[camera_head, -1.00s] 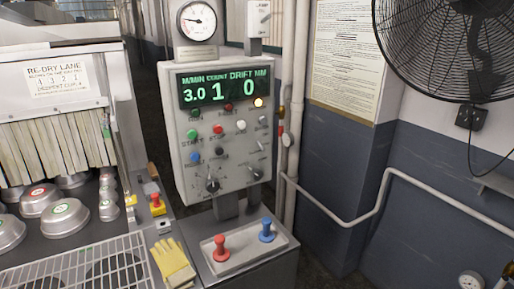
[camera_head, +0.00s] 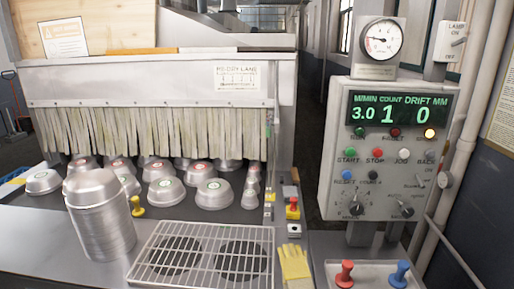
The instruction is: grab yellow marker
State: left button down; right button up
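The yellow marker (camera_head: 138,207) is a small knobbed peg like the red and blue ones. It stands upright on the near part of the belt (camera_head: 180,212), just right of a tall stack of metal pans (camera_head: 100,215). Its base is close to the stack, and I cannot tell whether they touch. Neither of my grippers shows in the head view.
Upturned pans (camera_head: 213,193) sit on the belt before a strip curtain (camera_head: 150,132). A wire rack (camera_head: 205,252) and yellow gloves (camera_head: 295,264) lie in front. A red marker (camera_head: 345,274) and blue marker (camera_head: 399,274) stand in a tray below the control panel (camera_head: 385,155).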

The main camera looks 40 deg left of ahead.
aim_at(138, 212)
jog(key=u, duration=2.15)
